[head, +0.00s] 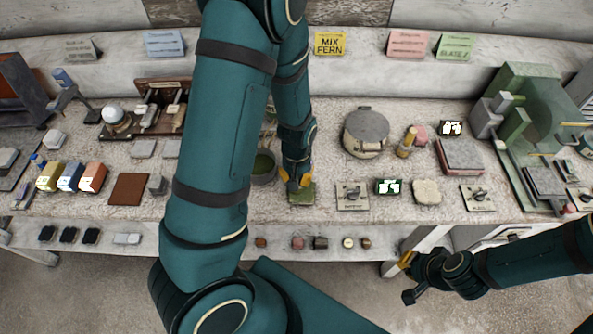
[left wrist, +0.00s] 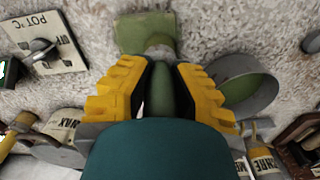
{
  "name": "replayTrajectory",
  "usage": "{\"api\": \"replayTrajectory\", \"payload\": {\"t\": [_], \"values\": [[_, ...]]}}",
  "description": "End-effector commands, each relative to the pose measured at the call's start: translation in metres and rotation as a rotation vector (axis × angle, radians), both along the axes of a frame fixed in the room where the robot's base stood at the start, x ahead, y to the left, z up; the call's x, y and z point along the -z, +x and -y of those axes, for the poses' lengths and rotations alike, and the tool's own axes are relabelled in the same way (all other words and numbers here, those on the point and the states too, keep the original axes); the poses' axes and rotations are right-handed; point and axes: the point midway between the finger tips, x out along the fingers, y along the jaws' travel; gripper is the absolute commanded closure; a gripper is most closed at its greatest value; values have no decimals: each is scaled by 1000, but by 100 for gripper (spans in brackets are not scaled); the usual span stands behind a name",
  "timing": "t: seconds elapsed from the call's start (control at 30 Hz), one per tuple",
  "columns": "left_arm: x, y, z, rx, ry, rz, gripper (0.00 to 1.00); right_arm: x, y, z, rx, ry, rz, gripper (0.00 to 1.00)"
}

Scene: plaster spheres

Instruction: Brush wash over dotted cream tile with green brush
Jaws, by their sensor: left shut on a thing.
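My left gripper (head: 298,181) is low over the workbench, its yellow fingers shut on the green brush (left wrist: 162,88). The brush's green handle shows between the fingers in the left wrist view; its pale tip is at the near edge of a flat green tile (left wrist: 143,30), and I cannot tell if they touch. That tile also shows in the head view (head: 302,197); I see no dots or cream on it. A grey bowl with green inside (head: 263,166) stands left of the gripper. My right gripper (head: 404,277) hangs in front of the bench; its opening is unclear.
Right of the tile are a knob plate (head: 352,196), a small green display (head: 388,187) and a pale block (head: 426,192). A round lidded pot (head: 366,133) stands behind. Yellow, blue and orange boxes (head: 70,178) are at the left. My left arm hides part of the bench.

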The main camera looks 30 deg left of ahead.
Motion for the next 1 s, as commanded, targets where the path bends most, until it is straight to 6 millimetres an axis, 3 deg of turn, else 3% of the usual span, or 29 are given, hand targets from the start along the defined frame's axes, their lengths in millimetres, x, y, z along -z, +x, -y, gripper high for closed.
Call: {"api": "replayTrajectory", "payload": {"t": [0.2,1.0], "values": [[1,-4,2,0,0,-1,100,0,0,0,0,0,0,100],[0,27,-17,0,0,-1,100,3,0,0,0,0,0,100]]}}
